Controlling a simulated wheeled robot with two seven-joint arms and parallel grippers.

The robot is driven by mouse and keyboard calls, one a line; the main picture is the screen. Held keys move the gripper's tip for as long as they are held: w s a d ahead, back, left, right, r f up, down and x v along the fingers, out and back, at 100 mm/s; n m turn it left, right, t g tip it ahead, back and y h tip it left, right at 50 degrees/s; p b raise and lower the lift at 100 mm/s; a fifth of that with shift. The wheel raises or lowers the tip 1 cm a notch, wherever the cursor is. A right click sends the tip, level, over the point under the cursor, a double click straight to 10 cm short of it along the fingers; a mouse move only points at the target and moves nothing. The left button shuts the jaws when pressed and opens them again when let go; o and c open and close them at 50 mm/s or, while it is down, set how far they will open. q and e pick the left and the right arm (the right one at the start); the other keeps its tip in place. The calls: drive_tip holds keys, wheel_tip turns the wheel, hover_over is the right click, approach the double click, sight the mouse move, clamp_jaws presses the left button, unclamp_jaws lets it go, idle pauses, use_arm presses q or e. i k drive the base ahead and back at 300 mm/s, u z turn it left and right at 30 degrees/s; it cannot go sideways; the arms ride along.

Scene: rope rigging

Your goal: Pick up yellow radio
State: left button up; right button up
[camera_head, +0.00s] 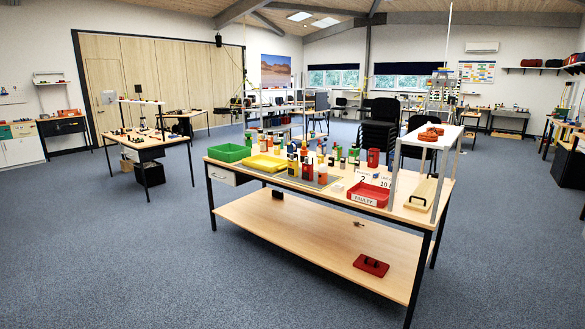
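On the wooden workbench (350,200) ahead stands a group of small upright coloured items. A yellow upright item (293,165) is near the front of the group. It is too small for me to tell whether it is the yellow radio. Red and orange upright items (322,174) stand just to its right, close together. Neither of my grippers shows in the head view.
A green bin (229,153) and yellow tray (262,163) sit left on the bench. A red "FAULTY" tray (369,193) and a raised white shelf (434,138) are right. A red object (371,265) lies on the lower shelf. Carpet (110,250) is clear in front.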

sight(292, 171)
drive_tip(key=u, duration=0.5)
drive_tip(key=i, duration=2)
drive_tip(key=z, duration=0.25)
drive_tip(key=i, duration=1.05)
drive_tip(key=z, duration=0.65)
